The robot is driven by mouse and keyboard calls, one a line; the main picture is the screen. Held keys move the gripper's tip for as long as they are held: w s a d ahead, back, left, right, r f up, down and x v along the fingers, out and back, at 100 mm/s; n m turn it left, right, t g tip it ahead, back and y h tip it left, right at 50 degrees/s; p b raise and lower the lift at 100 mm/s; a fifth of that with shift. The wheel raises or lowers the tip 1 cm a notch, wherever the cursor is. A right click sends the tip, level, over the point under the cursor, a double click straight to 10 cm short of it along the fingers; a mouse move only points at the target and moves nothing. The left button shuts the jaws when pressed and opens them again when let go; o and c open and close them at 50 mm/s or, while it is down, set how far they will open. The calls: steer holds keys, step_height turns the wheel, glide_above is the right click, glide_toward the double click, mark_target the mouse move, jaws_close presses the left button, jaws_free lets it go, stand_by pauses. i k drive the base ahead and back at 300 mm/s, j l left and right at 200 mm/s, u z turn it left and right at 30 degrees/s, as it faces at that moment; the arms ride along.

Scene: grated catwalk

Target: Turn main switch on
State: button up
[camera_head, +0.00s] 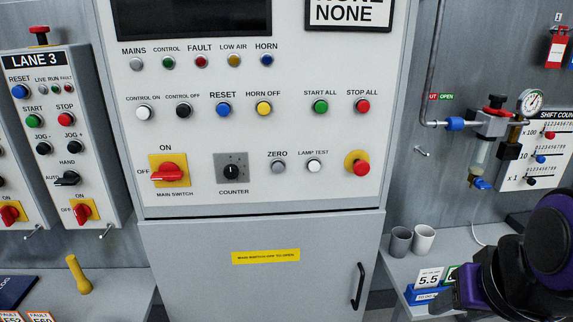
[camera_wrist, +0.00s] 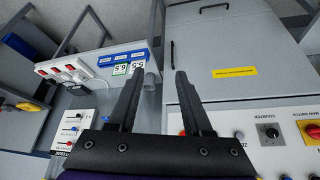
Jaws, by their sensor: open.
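The main switch (camera_head: 168,173) is a red rotary handle on a yellow plate at the lower left of the grey control panel. In the head view its handle lies roughly level, pointing towards the OFF mark at its left; ON is marked above it. In the wrist view the main switch (camera_wrist: 312,131) shows partly at the right edge. My gripper (camera_wrist: 158,85) is open and empty, its two dark fingers apart in the wrist view. It is well away from the switch. In the head view part of my arm shows at the lower right; the fingertips cannot be made out there.
The panel carries several buttons, a black counter knob (camera_head: 231,171) and a red stop button (camera_head: 357,163). A LANE 3 box (camera_head: 57,140) stands at the left. Two cups (camera_head: 423,239) stand on the right bench. A cabinet door handle (camera_head: 358,287) sticks out below the panel.

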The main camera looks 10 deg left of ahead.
mark_target(168, 171)
steer(key=l+u, duration=0.1)
steer(key=u, duration=1.2)
steer(key=j+u, duration=0.35)
